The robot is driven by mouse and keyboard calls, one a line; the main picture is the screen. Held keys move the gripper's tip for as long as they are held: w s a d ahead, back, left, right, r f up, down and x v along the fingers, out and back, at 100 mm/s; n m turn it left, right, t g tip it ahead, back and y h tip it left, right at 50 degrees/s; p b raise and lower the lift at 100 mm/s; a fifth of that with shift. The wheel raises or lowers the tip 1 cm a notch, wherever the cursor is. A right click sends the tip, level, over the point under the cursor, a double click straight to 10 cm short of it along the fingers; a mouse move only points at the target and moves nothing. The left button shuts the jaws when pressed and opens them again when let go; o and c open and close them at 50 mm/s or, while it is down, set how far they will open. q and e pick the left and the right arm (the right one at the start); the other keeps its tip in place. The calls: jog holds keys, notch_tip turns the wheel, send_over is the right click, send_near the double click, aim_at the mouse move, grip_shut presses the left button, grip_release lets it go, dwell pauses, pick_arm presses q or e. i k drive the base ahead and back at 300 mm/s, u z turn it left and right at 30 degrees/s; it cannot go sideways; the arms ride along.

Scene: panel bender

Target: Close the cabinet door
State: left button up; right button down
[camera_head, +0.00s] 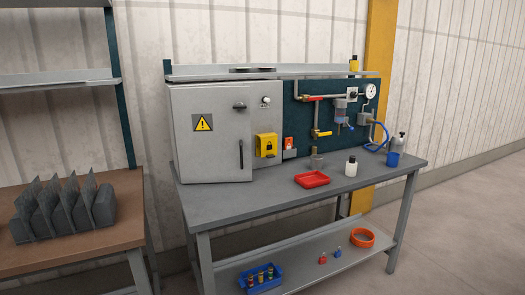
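The grey cabinet (268,122) stands at the left end of the grey workbench. Its door (210,140) carries a yellow warning triangle (203,123), a dark latch (239,106) and a dark vertical handle (241,153) near its right edge. The door's lower right corner reaches lower than the cabinet face beside it, so the door seems to stand forward, partly open. I cannot tell how wide the gap is, and the inside is hidden. Neither of my grippers is in view.
The workbench (300,197) holds a red tray (312,179), a white bottle (351,167) and a blue cup (393,159). A yellow lock box (266,145) sits right of the door. A brown table (60,255) with dark parts stands left. Floor at right is clear.

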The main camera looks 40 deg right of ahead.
aim_at(213, 139)
jog(key=z, duration=0.45)
jog(key=i, duration=0.55)
jog(key=z, duration=0.3)
